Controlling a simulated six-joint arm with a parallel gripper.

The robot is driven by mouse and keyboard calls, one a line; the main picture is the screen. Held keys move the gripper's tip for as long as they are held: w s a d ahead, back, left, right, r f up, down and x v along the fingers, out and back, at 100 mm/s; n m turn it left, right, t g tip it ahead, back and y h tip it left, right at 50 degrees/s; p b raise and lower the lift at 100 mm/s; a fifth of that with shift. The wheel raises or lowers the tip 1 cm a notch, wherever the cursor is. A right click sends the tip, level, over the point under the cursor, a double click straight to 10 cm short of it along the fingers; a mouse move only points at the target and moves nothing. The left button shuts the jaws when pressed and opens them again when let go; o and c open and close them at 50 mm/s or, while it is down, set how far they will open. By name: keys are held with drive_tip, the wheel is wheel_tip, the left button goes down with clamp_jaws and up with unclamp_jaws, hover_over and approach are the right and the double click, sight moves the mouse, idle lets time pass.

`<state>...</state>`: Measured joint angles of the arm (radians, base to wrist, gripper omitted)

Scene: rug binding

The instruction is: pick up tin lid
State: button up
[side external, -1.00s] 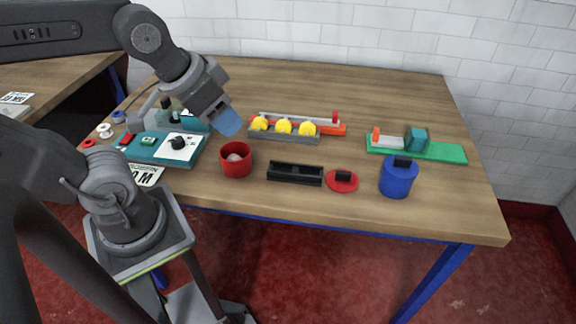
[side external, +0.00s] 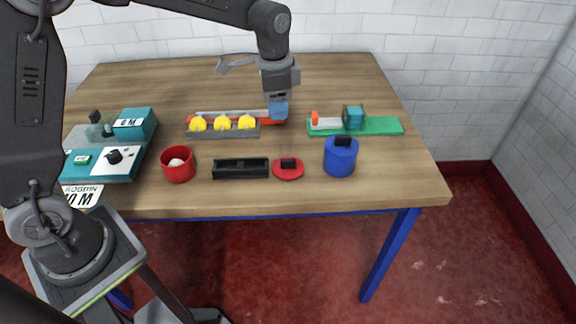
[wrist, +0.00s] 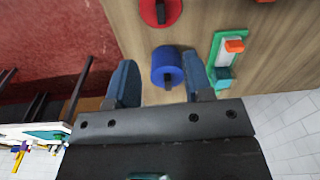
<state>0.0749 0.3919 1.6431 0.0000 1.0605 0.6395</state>
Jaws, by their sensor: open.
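The tin lid looks to be the flat red disc (side external: 288,172) with a black block handle, lying on the table near the front edge. It also shows at the top of the wrist view (wrist: 150,12). An open red tin (side external: 178,170) with a whitish thing inside stands further left. My gripper (side external: 278,108) is open, pointing down above the back of the table, behind the lid and apart from it. In the wrist view its two blue fingers (wrist: 157,70) are spread, with nothing held between them.
A blue tin (side external: 340,160) with a black handle stands right of the lid. A black tray (side external: 240,169) lies close on its left. Behind are a grey rack (side external: 222,132) with yellow pieces and a green board (side external: 380,126). The right front table corner is clear.

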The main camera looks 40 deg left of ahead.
wheel_tip(320, 180, down, 3)
drive_tip(key=w, duration=0.2)
hover_over(288, 160)
drive_tip(key=shift+m+g, duration=0.3)
drive_tip(key=shift+m, duration=0.1)
drive_tip(key=f, duration=0.7)
drive_tip(key=shift+a+f, duration=0.15)
drive_tip(key=shift+a, duration=0.25)
drive_tip(key=shift+d+f, duration=0.2)
drive_tip(key=shift+f, duration=1.4)
drive_tip(key=shift+d+f, duration=0.2)
drive_tip(key=shift+f, duration=1.4)
drive_tip(key=shift+c, duration=0.5)
clamp_jaws()
